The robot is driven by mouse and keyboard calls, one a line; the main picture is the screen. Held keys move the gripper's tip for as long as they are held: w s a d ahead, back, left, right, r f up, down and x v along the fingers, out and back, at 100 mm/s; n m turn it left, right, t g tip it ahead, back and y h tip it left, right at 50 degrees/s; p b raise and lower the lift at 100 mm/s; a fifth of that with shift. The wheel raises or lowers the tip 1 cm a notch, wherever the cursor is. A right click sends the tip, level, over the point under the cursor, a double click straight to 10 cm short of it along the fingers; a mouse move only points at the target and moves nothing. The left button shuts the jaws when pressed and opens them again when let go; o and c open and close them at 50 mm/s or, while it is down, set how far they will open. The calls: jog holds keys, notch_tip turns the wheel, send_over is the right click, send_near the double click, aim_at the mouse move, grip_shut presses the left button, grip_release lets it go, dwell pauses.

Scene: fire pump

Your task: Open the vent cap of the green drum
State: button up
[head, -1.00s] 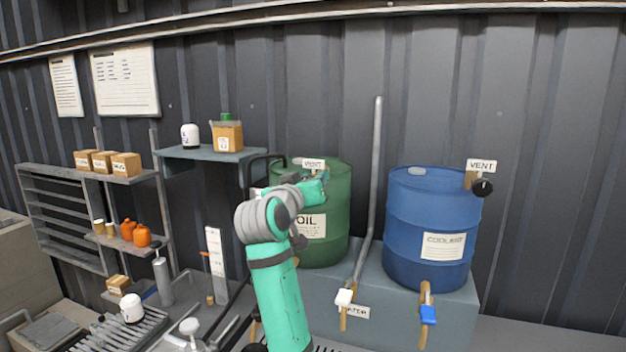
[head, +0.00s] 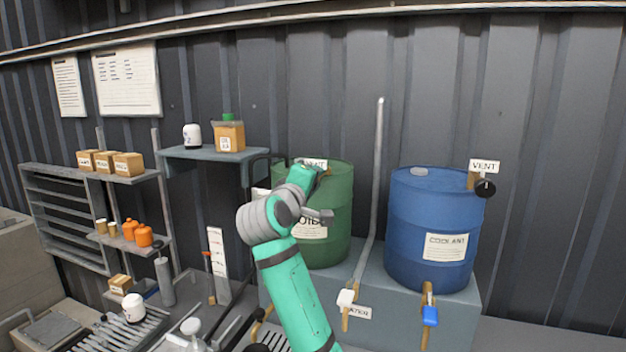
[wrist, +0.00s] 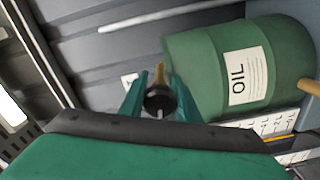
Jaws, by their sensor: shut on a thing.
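The green drum (head: 338,200), with its OIL label partly covered by my arm, stands on a grey-blue stand in the head view. It lies tilted at the right of the wrist view (wrist: 205,70). The black round vent cap (wrist: 160,104), on a tan stem, sits beside the drum there. My gripper (wrist: 161,92) has its two teal fingers on either side of the cap and is shut on it. In the head view my wrist hides the cap and part of the VENT sign (head: 318,163).
A blue coolant drum (head: 432,220) with its own black vent cap (head: 485,188) stands to the right. A grey pipe (head: 375,185) rises between the drums. A wall shelf (head: 205,153) holding containers is at the left. Taps hang at the stand's front.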

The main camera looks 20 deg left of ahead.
jog(key=n, duration=0.5)
jog(key=shift+a+f+n, duration=0.1)
jog(key=shift+n, duration=1.5)
jog(key=shift+a, duration=0.25)
jog(key=o, duration=1)
jog(key=shift+o, duration=0.2)
jog(key=shift+d, duration=0.35)
jog(key=shift+s+a, duration=0.15)
jog(key=shift+s, duration=0.35)
jog(key=s, duration=0.9)
jog(key=shift+s, duration=0.4)
